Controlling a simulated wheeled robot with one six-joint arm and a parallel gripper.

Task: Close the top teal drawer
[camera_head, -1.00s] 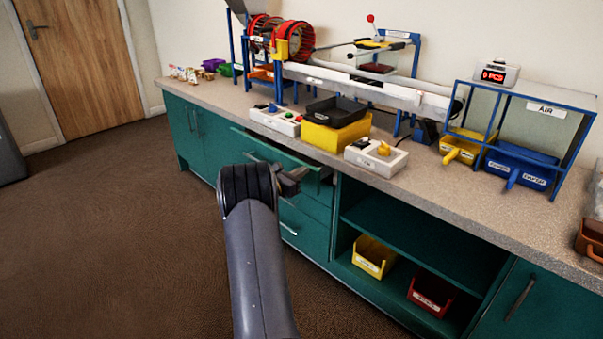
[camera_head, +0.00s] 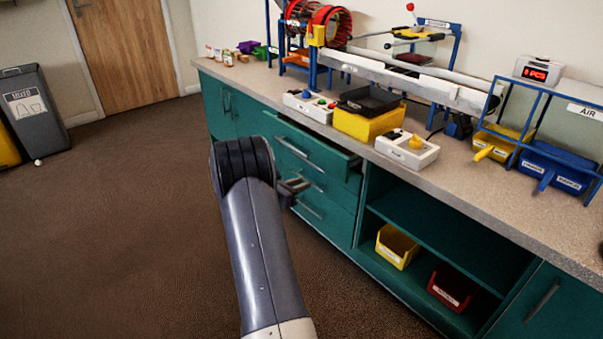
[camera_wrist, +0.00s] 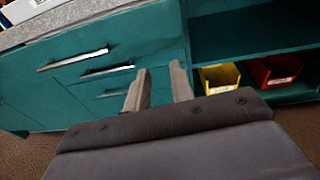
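The top teal drawer (camera_head: 325,160) sits under the counter and stands out from the cabinet, with a dark gap behind its front at the right end. Its silver handle (camera_head: 291,148) is in view. In the wrist view the handle (camera_wrist: 72,60) shows at the upper left. My gripper (camera_head: 295,188) is in front of the lower drawers, below and apart from the top drawer's front. In the wrist view the two fingers of my gripper (camera_wrist: 160,82) are apart with nothing between them.
Lower drawers with handles (camera_head: 312,213) sit beneath. To the right is an open shelf with a yellow bin (camera_head: 396,248) and a red bin (camera_head: 450,290). A grey waste bin (camera_head: 37,108) stands at the far left.

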